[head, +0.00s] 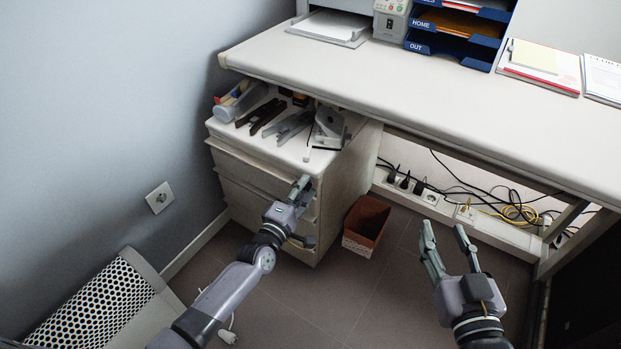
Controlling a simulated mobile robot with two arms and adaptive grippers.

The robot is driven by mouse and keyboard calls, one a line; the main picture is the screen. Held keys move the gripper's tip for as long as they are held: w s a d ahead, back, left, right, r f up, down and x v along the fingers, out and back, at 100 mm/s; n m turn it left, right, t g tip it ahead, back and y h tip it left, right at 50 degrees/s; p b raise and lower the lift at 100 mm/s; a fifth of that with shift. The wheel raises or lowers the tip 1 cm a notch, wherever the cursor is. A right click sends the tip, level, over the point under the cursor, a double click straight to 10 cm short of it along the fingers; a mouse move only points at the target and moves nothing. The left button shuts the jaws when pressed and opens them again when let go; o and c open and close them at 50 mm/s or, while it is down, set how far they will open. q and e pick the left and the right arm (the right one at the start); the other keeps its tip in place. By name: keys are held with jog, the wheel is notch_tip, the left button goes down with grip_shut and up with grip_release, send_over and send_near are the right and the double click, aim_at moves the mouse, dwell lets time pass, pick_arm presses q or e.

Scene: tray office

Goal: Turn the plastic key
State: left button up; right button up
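I cannot make out a plastic key; it may be hidden behind my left gripper or too small to see. A drawer cabinet (255,180) stands under the desk, with its drawer fronts facing me. My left gripper (303,186) is at the right side of the cabinet's top drawer front, close to it or touching it. Its fingers look close together, but I cannot tell whether they are shut or hold anything. My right gripper (444,228) is open and empty above the floor, to the right of the cabinet.
Staplers (262,112), a hole punch (329,125) and other stationery lie on the cabinet. A brown bin (367,222) stands beside it. The desk (420,85) overhangs the cabinet and bears blue letter trays (453,50). Cables (515,212) and sockets are under the desk. Floor in front is mostly clear.

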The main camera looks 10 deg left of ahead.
pick_arm(q)
jog(key=shift+s, duration=0.1)
jog(key=v, duration=1.1)
jog(key=shift+s, duration=0.4)
